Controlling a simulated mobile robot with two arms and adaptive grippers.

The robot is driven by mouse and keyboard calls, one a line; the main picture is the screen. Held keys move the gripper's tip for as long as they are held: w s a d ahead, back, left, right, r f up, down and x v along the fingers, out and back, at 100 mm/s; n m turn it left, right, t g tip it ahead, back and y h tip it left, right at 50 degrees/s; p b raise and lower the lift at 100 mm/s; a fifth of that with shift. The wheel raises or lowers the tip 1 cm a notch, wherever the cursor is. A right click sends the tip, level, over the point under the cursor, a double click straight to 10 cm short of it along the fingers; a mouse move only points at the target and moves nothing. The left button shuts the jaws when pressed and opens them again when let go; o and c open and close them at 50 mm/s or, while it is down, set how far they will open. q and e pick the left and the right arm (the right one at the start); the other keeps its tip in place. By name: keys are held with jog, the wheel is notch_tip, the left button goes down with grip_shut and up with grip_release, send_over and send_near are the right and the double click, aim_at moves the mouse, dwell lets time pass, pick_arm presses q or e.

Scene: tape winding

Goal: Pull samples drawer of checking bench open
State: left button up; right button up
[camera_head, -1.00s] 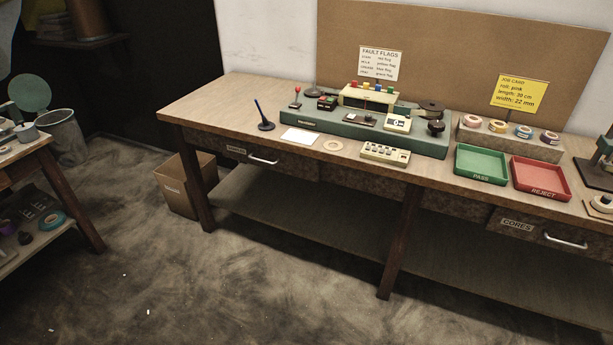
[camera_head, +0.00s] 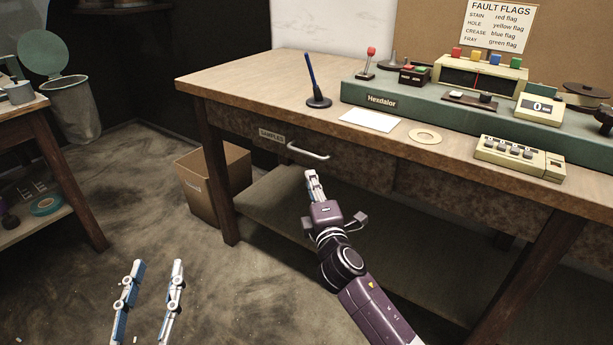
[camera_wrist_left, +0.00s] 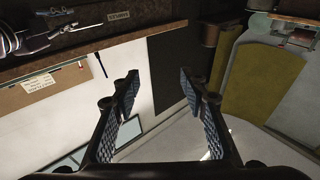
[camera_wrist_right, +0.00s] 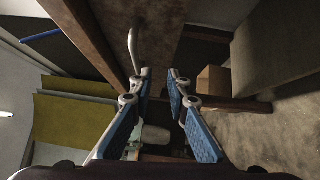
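The samples drawer (camera_head: 362,172) is in the front of the checking bench (camera_head: 255,85), on its left side, and its front looks flush. Its label (camera_head: 271,136) and pale bar handle (camera_head: 308,151) show in the head view. My right gripper (camera_head: 311,174) is just below the handle, apart from it. In the right wrist view its fingertips (camera_wrist_right: 159,72) have a narrow empty gap, with the handle (camera_wrist_right: 133,50) ahead and slightly left. My left gripper (camera_head: 157,265) is low at the left, away from the bench, its fingers wide apart and empty (camera_wrist_left: 160,75).
A cardboard box (camera_head: 213,185) stands on the floor by the bench's left leg. A lower shelf (camera_head: 290,215) lies below the drawer. A side table (camera_head: 35,150) and wire bin (camera_head: 75,105) are at left. Open floor lies between.

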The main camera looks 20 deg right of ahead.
aim_at(307, 154)
jog(key=shift+n+t, duration=0.3)
jog(key=shift+t, duration=0.2)
jog(key=shift+w+d+r+b, duration=0.15)
jog(key=shift+w+r+b, duration=0.4)
jog(key=shift+w, duration=0.7)
jog(key=shift+w+d+r+b, duration=0.1)
jog(key=shift+w+r+b, duration=0.15)
jog(key=shift+w+r, duration=0.85)
jog(key=shift+w+d+r+b, duration=0.15)
jog(key=shift+w+r+b, duration=0.3)
jog(key=shift+w, duration=1)
pick_arm(q)
jog(key=s+r+t+h, duration=0.2)
jog(key=s+r+t, duration=0.4)
jog(key=r, duration=0.5)
jog(key=shift+a+r+h, duration=0.25)
jog(key=shift+r+h, duration=0.05)
jog(key=shift+r, duration=0.05)
jog(key=shift+s, duration=0.1)
pick_arm(e)
jog(key=shift+c, duration=0.4)
grip_shut()
